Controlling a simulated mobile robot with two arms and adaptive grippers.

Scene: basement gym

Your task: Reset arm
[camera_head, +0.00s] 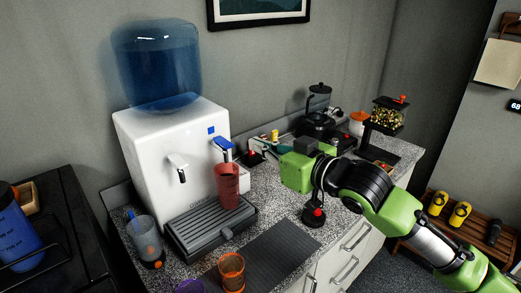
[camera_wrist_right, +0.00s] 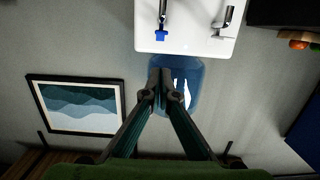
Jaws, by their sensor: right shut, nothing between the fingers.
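My right arm comes in from the right in the head view. My right gripper (camera_head: 256,145) is shut and empty, its fingers pointing left toward the white water dispenser (camera_head: 150,140). In the right wrist view the two fingertips (camera_wrist_right: 165,78) are together, with the blue bottle (camera_wrist_right: 190,75) and the dispenser's taps behind them. The fingers look close to the blue-levered tap (camera_head: 222,143), but I cannot tell the gap. A red cup (camera_head: 228,187) stands upright on the drip tray (camera_head: 205,237) below that tap. My left gripper is not in view.
A clear cup (camera_head: 145,238) stands left of the tray; an orange glass (camera_head: 231,271) stands in front on a dark mat (camera_head: 275,258). A black kettle (camera_head: 317,122) and a candy dispenser (camera_head: 388,115) stand farther back on the counter. A framed picture (camera_wrist_right: 78,105) hangs on the wall.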

